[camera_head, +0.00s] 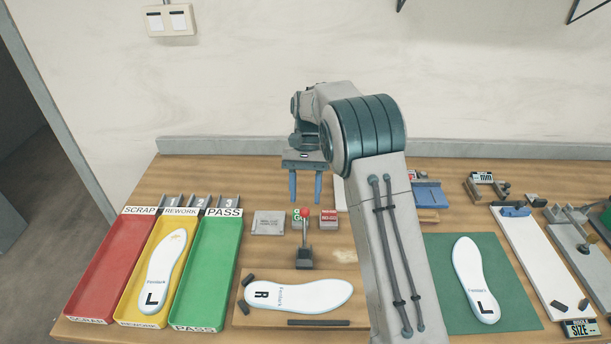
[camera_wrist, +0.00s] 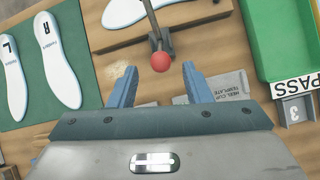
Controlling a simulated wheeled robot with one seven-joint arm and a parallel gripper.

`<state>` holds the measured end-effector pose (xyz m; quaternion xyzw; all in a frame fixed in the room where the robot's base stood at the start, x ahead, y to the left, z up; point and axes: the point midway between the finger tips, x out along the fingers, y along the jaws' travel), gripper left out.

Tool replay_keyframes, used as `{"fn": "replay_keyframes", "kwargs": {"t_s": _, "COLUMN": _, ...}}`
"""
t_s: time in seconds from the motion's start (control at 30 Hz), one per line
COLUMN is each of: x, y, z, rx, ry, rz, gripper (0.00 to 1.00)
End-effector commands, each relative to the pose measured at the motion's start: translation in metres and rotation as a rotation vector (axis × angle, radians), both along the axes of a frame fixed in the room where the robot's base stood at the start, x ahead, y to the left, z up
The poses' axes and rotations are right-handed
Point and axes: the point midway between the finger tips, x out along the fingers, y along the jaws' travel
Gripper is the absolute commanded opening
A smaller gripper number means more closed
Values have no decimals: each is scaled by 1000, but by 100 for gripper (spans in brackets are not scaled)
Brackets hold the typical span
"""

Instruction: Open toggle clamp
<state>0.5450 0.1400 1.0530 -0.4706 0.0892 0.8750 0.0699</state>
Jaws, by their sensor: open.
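Whether the clamp presses on the insole is unclear.
Red (camera_head: 108,262), yellow (camera_head: 132,310) and green (camera_head: 207,275) trays stand at left; the yellow one holds an L insole (camera_head: 166,268). A grey template plate (camera_head: 268,223) and small labelled blocks sit near the clamp. A green mat (camera_head: 515,300) with another L insole lies right.

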Motion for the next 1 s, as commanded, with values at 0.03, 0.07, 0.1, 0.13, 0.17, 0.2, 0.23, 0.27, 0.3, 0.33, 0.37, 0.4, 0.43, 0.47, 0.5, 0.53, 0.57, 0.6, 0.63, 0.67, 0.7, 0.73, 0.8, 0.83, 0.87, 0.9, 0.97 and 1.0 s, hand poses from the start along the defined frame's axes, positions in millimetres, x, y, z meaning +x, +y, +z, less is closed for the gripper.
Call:
{"fn": "replay_keyframes", "kwargs": {"t_s": 0.03, "x": 6, "y": 0, "z": 5, "rx": 1, "ry": -3, "rz": -1, "gripper": 44}}
{"fn": "replay_keyframes", "kwargs": {"t_s": 0.07, "x": 8, "y": -1, "z": 9, "rx": 1, "ry": -2, "rz": -1, "gripper": 44}}
{"fn": "replay_keyframes", "kwargs": {"t_s": 0.1, "x": 12, "y": -1, "z": 14, "rx": 0, "ry": -2, "rz": 0, "gripper": 44}}
{"fn": "replay_keyframes", "kwargs": {"t_s": 0.13, "x": 14, "y": -1, "z": 18, "rx": 1, "ry": -2, "rz": -1, "gripper": 44}}
{"fn": "replay_keyframes", "kwargs": {"t_s": 0.17, "x": 16, "y": -1, "z": 22, "rx": 1, "ry": -1, "rz": 0, "gripper": 44}}
{"fn": "replay_keyframes", "kwargs": {"t_s": 0.2, "x": 19, "y": -1, "z": 25, "rx": 0, "ry": -2, "rz": 0, "gripper": 44}}
{"fn": "replay_keyframes", "kwargs": {"t_s": 0.23, "x": 20, "y": -2, "z": 28, "rx": 0, "ry": -1, "rz": -1, "gripper": 44}}
{"fn": "replay_keyframes", "kwargs": {"t_s": 0.27, "x": 22, "y": -2, "z": 31, "rx": 0, "ry": -1, "rz": -1, "gripper": 44}}
{"fn": "replay_keyframes", "kwargs": {"t_s": 0.3, "x": 23, "y": -2, "z": 33, "rx": 0, "ry": -1, "rz": -1, "gripper": 44}}
{"fn": "replay_keyframes", "kwargs": {"t_s": 0.33, "x": 24, "y": -2, "z": 35, "rx": 0, "ry": -1, "rz": -1, "gripper": 44}}
{"fn": "replay_keyframes", "kwargs": {"t_s": 0.37, "x": 25, "y": -2, "z": 37, "rx": 0, "ry": 0, "rz": -1, "gripper": 44}}
{"fn": "replay_keyframes", "kwargs": {"t_s": 0.4, "x": 26, "y": -2, "z": 39, "rx": 0, "ry": 0, "rz": -1, "gripper": 44}}
{"fn": "replay_keyframes", "kwargs": {"t_s": 0.43, "x": 27, "y": -2, "z": 40, "rx": 0, "ry": 0, "rz": -1, "gripper": 44}}
{"fn": "replay_keyframes", "kwargs": {"t_s": 0.47, "x": 27, "y": -2, "z": 40, "rx": 0, "ry": 0, "rz": -1, "gripper": 44}}
{"fn": "replay_keyframes", "kwargs": {"t_s": 0.5, "x": 28, "y": -2, "z": 41, "rx": -1, "ry": 0, "rz": -1, "gripper": 44}}
{"fn": "replay_keyframes", "kwargs": {"t_s": 0.53, "x": 28, "y": -2, "z": 42, "rx": -1, "ry": 0, "rz": -1, "gripper": 44}}
{"fn": "replay_keyframes", "kwargs": {"t_s": 0.57, "x": 28, "y": -2, "z": 42, "rx": -1, "ry": 0, "rz": -1, "gripper": 44}}
{"fn": "replay_keyframes", "kwargs": {"t_s": 0.6, "x": 28, "y": -2, "z": 42, "rx": 0, "ry": 1, "rz": -1, "gripper": 44}}
{"fn": "replay_keyframes", "kwargs": {"t_s": 0.63, "x": 28, "y": -2, "z": 42, "rx": 0, "ry": 1, "rz": -1, "gripper": 44}}
{"fn": "replay_keyframes", "kwargs": {"t_s": 0.67, "x": 28, "y": -2, "z": 42, "rx": 0, "ry": 1, "rz": -1, "gripper": 44}}
{"fn": "replay_keyframes", "kwargs": {"t_s": 0.7, "x": 28, "y": -2, "z": 42, "rx": 0, "ry": 1, "rz": -1, "gripper": 44}}
{"fn": "replay_keyframes", "kwargs": {"t_s": 0.73, "x": 28, "y": -2, "z": 42, "rx": 0, "ry": 1, "rz": -1, "gripper": 44}}
{"fn": "replay_keyframes", "kwargs": {"t_s": 0.8, "x": 28, "y": -2, "z": 42, "rx": 0, "ry": 1, "rz": -1, "gripper": 44}}
{"fn": "replay_keyframes", "kwargs": {"t_s": 0.83, "x": 28, "y": -2, "z": 42, "rx": 0, "ry": 1, "rz": -1, "gripper": 44}}
{"fn": "replay_keyframes", "kwargs": {"t_s": 0.87, "x": 28, "y": -2, "z": 42, "rx": 0, "ry": 1, "rz": -1, "gripper": 44}}
{"fn": "replay_keyframes", "kwargs": {"t_s": 0.9, "x": 28, "y": -2, "z": 42, "rx": 0, "ry": 1, "rz": -1, "gripper": 44}}
{"fn": "replay_keyframes", "kwargs": {"t_s": 0.97, "x": 28, "y": -2, "z": 42, "rx": 0, "ry": 0, "rz": -1, "gripper": 44}}
{"fn": "replay_keyframes", "kwargs": {"t_s": 1.0, "x": 27, "y": -3, "z": 43, "rx": 1, "ry": -3, "rz": -1, "gripper": 44}}
